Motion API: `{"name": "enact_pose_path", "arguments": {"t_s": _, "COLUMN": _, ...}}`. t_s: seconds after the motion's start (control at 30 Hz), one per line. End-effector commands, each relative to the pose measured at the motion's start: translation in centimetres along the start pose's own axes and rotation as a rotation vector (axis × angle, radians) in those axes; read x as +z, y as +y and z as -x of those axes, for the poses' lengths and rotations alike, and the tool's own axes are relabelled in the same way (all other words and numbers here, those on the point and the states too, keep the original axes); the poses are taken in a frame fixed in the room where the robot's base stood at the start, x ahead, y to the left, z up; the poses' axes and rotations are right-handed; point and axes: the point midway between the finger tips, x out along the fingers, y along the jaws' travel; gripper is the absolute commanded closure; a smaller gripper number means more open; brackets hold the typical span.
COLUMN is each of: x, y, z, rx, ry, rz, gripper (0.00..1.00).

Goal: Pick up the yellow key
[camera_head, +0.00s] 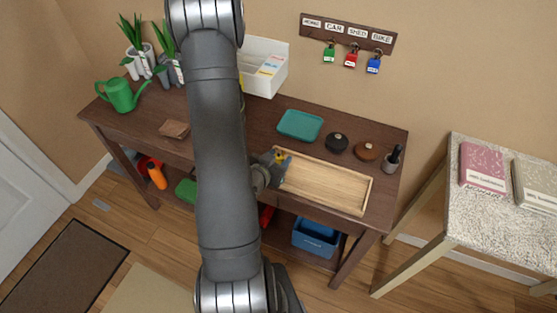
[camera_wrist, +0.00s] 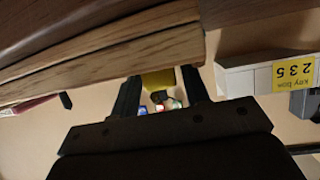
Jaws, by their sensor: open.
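A small yellow thing, likely the yellow key (camera_head: 280,154), shows at the left end of the wooden tray (camera_head: 325,182) on the brown table. My gripper (camera_head: 279,160) is at that end of the tray. In the wrist view a yellow piece (camera_wrist: 158,79) shows between the two spread fingers of my gripper (camera_wrist: 161,76), under the wooden edge across the top of the picture. A dark part shows below the yellow piece. The key's full outline is hidden, and I cannot tell whether a finger touches it.
A teal tray (camera_head: 300,125), two round dark lids (camera_head: 337,142) and a dark cup (camera_head: 394,157) stand on the table. A white box (camera_head: 262,68) stands at the back. Padlocks (camera_head: 351,60) hang on the wall rack. My arm hides part of the table.

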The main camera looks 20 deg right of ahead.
Motion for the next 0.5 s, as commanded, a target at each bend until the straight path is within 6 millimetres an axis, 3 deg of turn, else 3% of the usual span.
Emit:
{"name": "enact_pose_path", "arguments": {"t_s": 0.27, "x": 0.0, "y": -0.02, "z": -0.37, "rx": -0.001, "ry": 0.0, "rz": 0.001, "gripper": 0.58}}
{"name": "enact_pose_path", "arguments": {"t_s": 0.43, "x": 0.0, "y": -0.02, "z": -0.36, "rx": -0.001, "ry": 0.0, "rz": 0.001, "gripper": 0.88}}
{"name": "enact_pose_path", "arguments": {"t_s": 0.5, "x": 0.0, "y": -0.02, "z": -0.36, "rx": -0.001, "ry": 0.0, "rz": 0.001, "gripper": 0.91}}
